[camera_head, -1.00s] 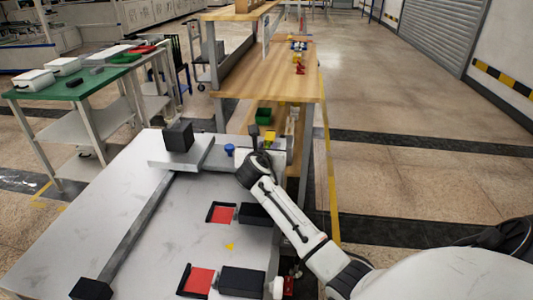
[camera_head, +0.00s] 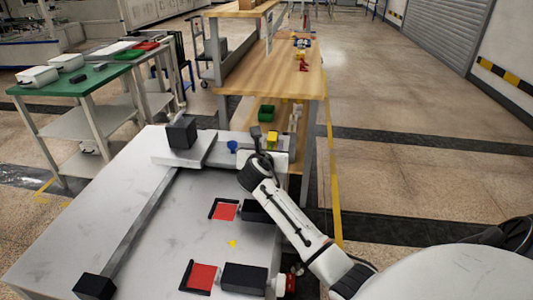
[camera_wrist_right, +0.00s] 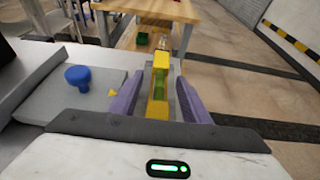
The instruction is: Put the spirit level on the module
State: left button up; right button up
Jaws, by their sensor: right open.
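The spirit level (camera_wrist_right: 160,82) is yellow with a green vial. In the right wrist view it stands between the two purple fingers of my right gripper (camera_wrist_right: 158,100), which is open. A gap shows beside the level, and I cannot tell whether a finger touches it. In the head view the level's yellow top (camera_head: 271,138) shows just beyond my right gripper (camera_head: 266,153), at the table's far right corner. I cannot tell for certain which part is the module; a grey plate with a black block (camera_head: 181,133) stands to the left. My left gripper is not in view.
A blue knob (camera_head: 232,146) stands left of the gripper; it also shows in the right wrist view (camera_wrist_right: 77,76). Red squares (camera_head: 202,276) and black boxes (camera_head: 243,278) lie on the white table (camera_head: 140,250). A long grey bar (camera_head: 140,222) crosses its left part.

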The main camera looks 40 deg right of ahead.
jog(key=p+v, duration=0.1)
jog(key=v, duration=0.9)
jog(key=shift+s+a+r, duration=0.15)
jog(key=shift+s+a, duration=0.1)
jog(key=shift+a, duration=0.1)
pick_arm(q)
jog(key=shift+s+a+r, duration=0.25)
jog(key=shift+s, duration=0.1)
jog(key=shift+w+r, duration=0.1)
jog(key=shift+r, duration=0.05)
